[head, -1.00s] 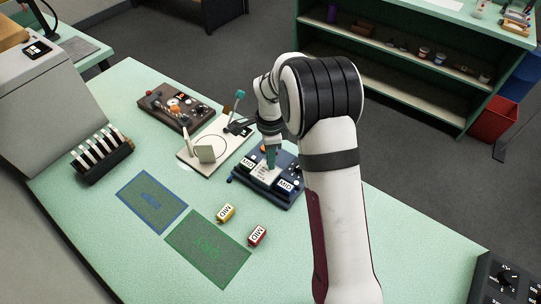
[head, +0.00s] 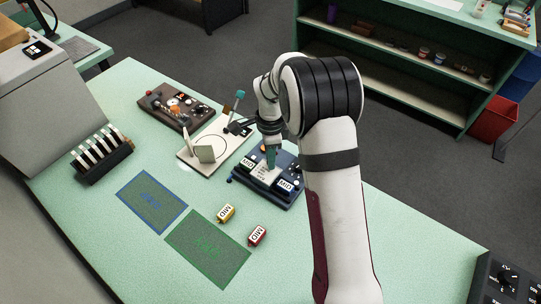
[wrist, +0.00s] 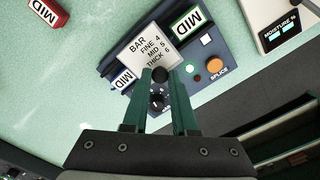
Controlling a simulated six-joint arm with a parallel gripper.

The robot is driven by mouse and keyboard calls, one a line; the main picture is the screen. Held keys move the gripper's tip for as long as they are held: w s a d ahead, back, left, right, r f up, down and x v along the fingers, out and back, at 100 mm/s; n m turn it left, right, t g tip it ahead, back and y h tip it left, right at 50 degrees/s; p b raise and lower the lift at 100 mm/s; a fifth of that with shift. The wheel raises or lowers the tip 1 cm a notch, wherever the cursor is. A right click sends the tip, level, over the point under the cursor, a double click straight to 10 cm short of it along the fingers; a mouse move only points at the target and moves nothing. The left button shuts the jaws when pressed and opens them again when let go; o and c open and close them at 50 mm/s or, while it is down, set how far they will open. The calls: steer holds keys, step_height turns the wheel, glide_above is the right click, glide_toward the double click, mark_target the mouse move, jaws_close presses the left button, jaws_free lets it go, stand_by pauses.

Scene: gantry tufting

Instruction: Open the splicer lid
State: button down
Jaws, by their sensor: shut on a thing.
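The splicer (head: 240,178) is a dark blue box on the green table; the wrist view shows its body (wrist: 206,48), an orange button marked SPLICE and a dial. A black knob (wrist: 160,75) stands at the plate's edge. My gripper (head: 271,158) points down over the splicer. In the wrist view its green fingers (wrist: 161,76) are shut on the knob, one on each side. MID-labelled blocks (wrist: 186,25) sit on both sides of the plate.
A yellow MID block (head: 227,213) and a red MID block (head: 257,236) lie in front. A blue-outlined mat (head: 152,202) and a green mat (head: 208,248) are to the left. A cream board (head: 188,154), a brown board (head: 180,106) and a striped rack (head: 103,157) stand behind.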

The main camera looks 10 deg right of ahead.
steer(key=s+a, duration=0.4)
steer(key=shift+s+a, duration=0.1)
stand_by(0.3)
steer(key=c, duration=0.7)
jaws_free()
step_height(320, 180, up, 16)
